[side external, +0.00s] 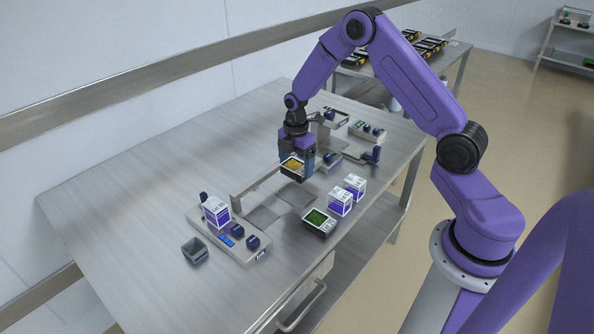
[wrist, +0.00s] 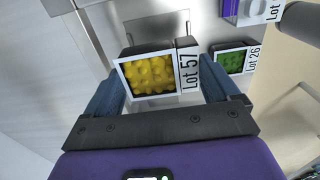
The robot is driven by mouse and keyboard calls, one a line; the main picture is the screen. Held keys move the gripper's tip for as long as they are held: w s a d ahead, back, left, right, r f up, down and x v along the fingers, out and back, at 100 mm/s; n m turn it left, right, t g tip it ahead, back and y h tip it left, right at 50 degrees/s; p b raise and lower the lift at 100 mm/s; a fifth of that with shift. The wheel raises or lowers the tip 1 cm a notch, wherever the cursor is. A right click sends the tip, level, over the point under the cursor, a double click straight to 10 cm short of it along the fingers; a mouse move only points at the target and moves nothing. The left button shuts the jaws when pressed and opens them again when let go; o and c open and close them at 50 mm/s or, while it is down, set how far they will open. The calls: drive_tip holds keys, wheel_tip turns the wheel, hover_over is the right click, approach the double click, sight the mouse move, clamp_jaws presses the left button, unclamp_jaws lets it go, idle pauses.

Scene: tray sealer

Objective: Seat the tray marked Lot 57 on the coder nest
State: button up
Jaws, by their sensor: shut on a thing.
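The Lot 57 tray (wrist: 187,74) is black with a white-rimmed window over yellow contents, and its label reads clearly in the wrist view. My gripper (side external: 297,163) is shut on this tray, with a blue finger on either side of it. In the side external view the held tray (side external: 291,168) hangs above the middle of the table, apparently clear of it. No fixture has a readable name, so I cannot tell which one is the coder nest. One station (side external: 229,252) stands at the left with a purple-and-white carton on it; others stand behind my gripper.
The green-filled Lot 26 tray (side external: 319,221) lies at the table's front side. Two purple-and-white cartons (side external: 340,202) (side external: 355,186) stand beside it. A small grey bin (side external: 194,251) sits left of the left station. Another green-filled tray (side external: 361,126) is at the back. The table's left is clear.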

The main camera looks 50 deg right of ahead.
drive_tip(key=shift+f, duration=4.1)
drive_tip(key=shift+f, duration=0.25)
drive_tip(key=o, duration=0.8)
drive_tip(key=shift+r, duration=0.1)
drive_tip(key=shift+r, duration=3.95)
